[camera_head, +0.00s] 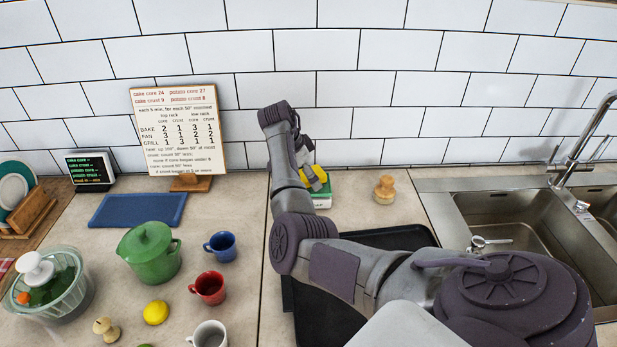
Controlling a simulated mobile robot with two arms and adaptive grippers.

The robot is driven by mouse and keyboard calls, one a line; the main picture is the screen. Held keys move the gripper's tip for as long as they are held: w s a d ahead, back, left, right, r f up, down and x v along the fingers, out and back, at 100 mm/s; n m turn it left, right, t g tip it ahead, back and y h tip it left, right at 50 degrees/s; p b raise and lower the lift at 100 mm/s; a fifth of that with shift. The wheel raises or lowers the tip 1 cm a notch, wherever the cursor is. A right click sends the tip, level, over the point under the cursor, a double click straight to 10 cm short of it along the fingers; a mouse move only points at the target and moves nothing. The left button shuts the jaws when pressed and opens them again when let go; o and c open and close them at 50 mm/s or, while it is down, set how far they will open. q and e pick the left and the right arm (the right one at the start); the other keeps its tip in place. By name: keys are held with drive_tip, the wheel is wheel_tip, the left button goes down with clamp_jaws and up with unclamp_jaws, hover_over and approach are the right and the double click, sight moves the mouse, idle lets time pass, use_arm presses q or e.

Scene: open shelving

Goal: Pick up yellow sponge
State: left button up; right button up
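The yellow sponge (316,177) is small in the picture, at the back of the counter near the tiled wall. It sits on or right by a green and white item (322,199); which one I cannot tell. My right arm reaches in from the lower right and bends up toward the wall. My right gripper (308,160) points down at the sponge, overlapping it in the picture. Its fingers are small and partly hidden by the arm link, so contact and opening cannot be made out. My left gripper is not in view.
A wooden brush (384,189) stands right of the sponge. A black tray (398,238) lies under my arm, and the sink (505,232) is at right. A green pot (149,252), blue mug (221,246), red mug (208,288) and lemon (156,312) stand left.

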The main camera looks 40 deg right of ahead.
sight(316, 172)
drive_tip(key=shift+c, duration=0.3)
drive_tip(key=c, duration=0.9)
drive_tip(key=shift+c, duration=0.2)
drive_tip(key=shift+r, duration=0.5)
drive_tip(key=r, duration=0.1)
drive_tip(key=r+b, duration=0.1)
drive_tip(key=r, duration=0.1)
drive_tip(key=shift+s+d+r, duration=0.1)
drive_tip(key=shift+s+r, duration=0.1)
drive_tip(key=shift+s, duration=0.05)
drive_tip(key=s+d+r, duration=0.3)
drive_tip(key=s+r, duration=0.3)
drive_tip(key=s, duration=0.4)
drive_tip(key=shift+s+d+r+b, duration=0.3)
drive_tip(key=shift+r+b, duration=0.05)
drive_tip(key=shift+b, duration=0.1)
